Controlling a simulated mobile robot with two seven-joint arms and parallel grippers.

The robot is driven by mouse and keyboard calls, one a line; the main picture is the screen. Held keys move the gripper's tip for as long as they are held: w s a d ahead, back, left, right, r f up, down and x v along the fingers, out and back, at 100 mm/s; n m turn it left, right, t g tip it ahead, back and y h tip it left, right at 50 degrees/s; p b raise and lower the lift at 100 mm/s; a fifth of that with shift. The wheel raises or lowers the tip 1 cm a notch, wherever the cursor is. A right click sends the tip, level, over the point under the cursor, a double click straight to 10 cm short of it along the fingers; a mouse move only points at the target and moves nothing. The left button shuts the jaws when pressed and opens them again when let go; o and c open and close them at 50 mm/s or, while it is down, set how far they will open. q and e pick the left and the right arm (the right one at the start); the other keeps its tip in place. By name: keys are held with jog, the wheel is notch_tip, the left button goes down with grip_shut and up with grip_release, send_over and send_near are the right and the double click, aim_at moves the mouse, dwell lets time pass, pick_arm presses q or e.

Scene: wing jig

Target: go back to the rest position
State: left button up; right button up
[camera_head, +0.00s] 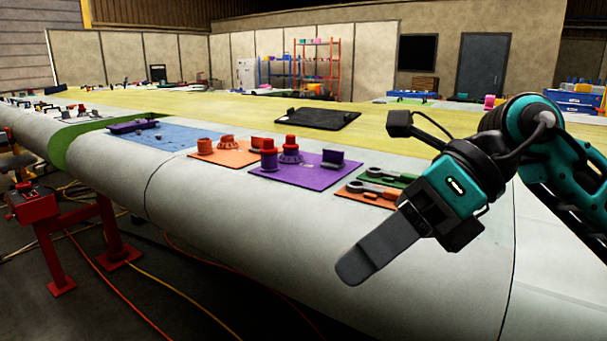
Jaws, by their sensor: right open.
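My right gripper (378,248) is at the right of the head view, with its arm coming in from the right edge. Its fingers point down and left, in front of the wing's rounded front edge. Seen from the side, one finger hides the other. I see nothing held in it, and it is apart from the parts on the wing. The wing (250,230) runs from the far left to the right edge. My left gripper is not in the picture.
On the wing lie a purple mat (262,178) with red and purple parts, an orange mat (240,158), a blue mat (180,137), a green mat (378,178) and a black tray (318,118). A red stand (32,203) and cables are on the floor at left.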

jog(key=w+a+f+m+t+y, duration=0.1)
jog(key=w+a+m+t+y, duration=0.3)
jog(key=m+y, duration=0.9)
jog(key=w+d+f+m+t+h, duration=0.35)
jog(key=f+m+t+h, duration=0.25)
jog(key=f+m+t, duration=0.4)
jog(key=w+d+f+m+t+h, duration=0.2)
jog(key=d+f+m+t+h, duration=0.4)
jog(key=m, duration=0.5)
jog(key=s+d+f+m+g+h, duration=0.2)
jog(key=s+f+m+h, duration=0.1)
jog(key=f, duration=0.6)
jog(key=s+d+f+m+g+h, duration=0.2)
jog(key=s+f, duration=0.4)
jog(key=f, duration=0.3)
jog(key=s+d+f+m+g+h, duration=0.2)
jog(key=s+f+m+h, duration=0.2)
jog(key=f, duration=0.4)
jog(key=s+m, duration=0.1)
jog(key=m, duration=0.1)
jog(key=shift+s+f+m+g, duration=0.3)
jog(key=shift+s+f, duration=0.05)
jog(key=shift+f, duration=0.05)
